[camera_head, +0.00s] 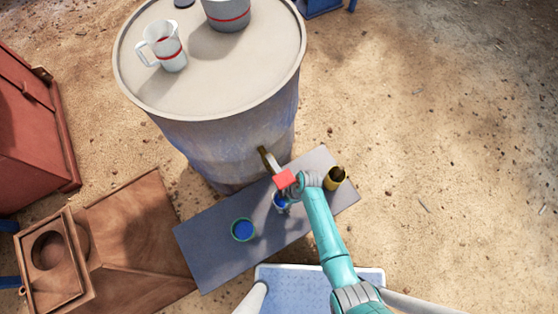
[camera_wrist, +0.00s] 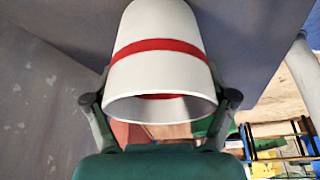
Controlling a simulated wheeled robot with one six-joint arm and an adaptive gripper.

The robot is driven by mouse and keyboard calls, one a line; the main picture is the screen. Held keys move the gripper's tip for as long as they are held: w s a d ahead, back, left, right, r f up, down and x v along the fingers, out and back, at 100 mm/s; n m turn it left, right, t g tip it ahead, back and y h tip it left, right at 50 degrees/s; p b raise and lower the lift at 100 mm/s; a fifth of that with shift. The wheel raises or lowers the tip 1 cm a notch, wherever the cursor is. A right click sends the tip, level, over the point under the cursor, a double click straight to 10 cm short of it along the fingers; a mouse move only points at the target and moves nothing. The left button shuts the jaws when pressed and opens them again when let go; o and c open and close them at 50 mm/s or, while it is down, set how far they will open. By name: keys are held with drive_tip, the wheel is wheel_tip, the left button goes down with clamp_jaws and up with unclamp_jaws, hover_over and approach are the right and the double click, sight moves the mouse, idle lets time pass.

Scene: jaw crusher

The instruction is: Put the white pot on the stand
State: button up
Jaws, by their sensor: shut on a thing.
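The white pot (camera_wrist: 158,75) with a red band fills the middle of the wrist view. It tapers, and its wide rim faces the camera. My gripper (camera_wrist: 162,100) is shut on it, with one finger on each side. In the head view my gripper (camera_head: 281,193) is low in front of the drum, over the grey board; the held pot is hard to make out there behind the arm and a red block (camera_head: 285,179). I cannot tell whether the pot touches the board. I cannot tell for sure which thing is the stand.
A big drum (camera_head: 215,140) carries a white jug (camera_head: 164,47) and a grey pot (camera_head: 228,14). The grey board (camera_head: 213,265) holds a blue-filled pot (camera_head: 243,230) and a dark yellow pot (camera_head: 335,178). A wooden frame (camera_head: 52,290) with a round hole is at lower left. Right-hand ground is clear.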

drive_tip(key=shift+f, duration=0.1)
drive_tip(key=o, duration=1.5)
drive_tip(key=shift+o, duration=0.2)
drive_tip(key=v, duration=1.2)
